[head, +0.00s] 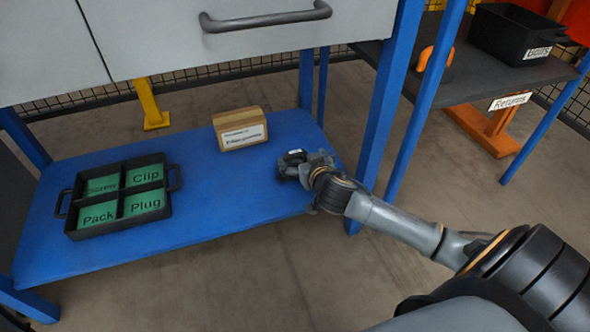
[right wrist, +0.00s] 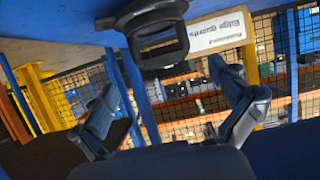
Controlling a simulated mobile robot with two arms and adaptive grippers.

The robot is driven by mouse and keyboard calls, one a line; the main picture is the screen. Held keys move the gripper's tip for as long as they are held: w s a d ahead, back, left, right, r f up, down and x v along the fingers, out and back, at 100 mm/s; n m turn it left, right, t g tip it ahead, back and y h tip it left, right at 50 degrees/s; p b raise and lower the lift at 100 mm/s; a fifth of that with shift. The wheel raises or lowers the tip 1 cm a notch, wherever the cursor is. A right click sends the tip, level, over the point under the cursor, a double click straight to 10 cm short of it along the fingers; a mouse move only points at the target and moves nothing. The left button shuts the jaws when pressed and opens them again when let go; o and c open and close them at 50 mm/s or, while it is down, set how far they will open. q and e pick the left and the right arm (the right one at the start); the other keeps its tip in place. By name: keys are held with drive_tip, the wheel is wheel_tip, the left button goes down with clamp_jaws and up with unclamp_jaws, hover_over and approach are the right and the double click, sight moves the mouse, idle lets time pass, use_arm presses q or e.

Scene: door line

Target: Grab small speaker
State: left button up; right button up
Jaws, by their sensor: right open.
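My right gripper (head: 308,168) reaches in from the right, low over the right end of the blue lower shelf. In the right wrist view its two fingers (right wrist: 167,95) are spread apart with nothing between them. A small black object with a squarish frame-like face (right wrist: 152,38) is ahead of the fingers, near the top of that upside-down view, apparently on the shelf. It may be the small speaker; I cannot tell for sure. In the head view a small dark thing with a pale top (head: 294,154) shows at the fingertips, mostly hidden by the gripper. My left gripper is not in view.
A cardboard box (head: 239,128) with a white label stands behind the gripper. A black divided tray (head: 118,195) with green compartments is on the shelf's left. Blue posts (head: 383,110) stand right of the shelf; a grey drawer unit (head: 150,45) overhangs it. The shelf's middle is clear.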

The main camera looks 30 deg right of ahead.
sight(296, 155)
drive_tip(key=shift+w+f, duration=0.15)
drive_tip(key=shift+w, duration=0.1)
drive_tip(key=b+x, duration=0.4)
drive_tip(key=shift+s+a+f, duration=0.1)
drive_tip(key=shift+a+f, duration=0.05)
drive_tip(key=shift+w+b, duration=0.35)
drive_tip(key=shift+w, duration=0.1)
drive_tip(key=shift+c, duration=0.4)
drive_tip(key=c, duration=1.4)
